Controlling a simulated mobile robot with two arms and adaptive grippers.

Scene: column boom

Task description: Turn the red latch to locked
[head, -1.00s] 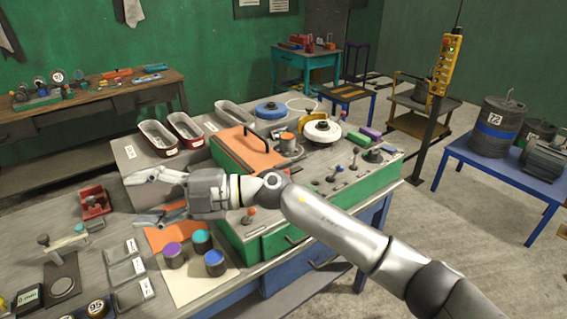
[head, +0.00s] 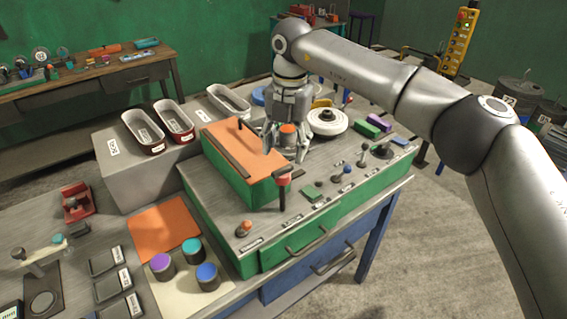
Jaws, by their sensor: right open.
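A red latch (head: 283,182) with a dark top stands at the front right corner of the green box with the orange lid (head: 228,146). Whether it is set to locked I cannot tell. My right gripper (head: 286,150) points down with its fingers apart, behind the latch and by the right edge of the lid. An orange-topped cylinder (head: 288,133) shows between its fingers; I cannot tell whether they touch it. My left gripper is out of view.
A white round wheel (head: 327,121) stands to the right of the gripper. Small levers (head: 338,175) and an orange knob (head: 244,229) line the bench top's front. Bins (head: 143,130) stand behind left. Colored cylinders (head: 206,275) sit front left on a pale mat.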

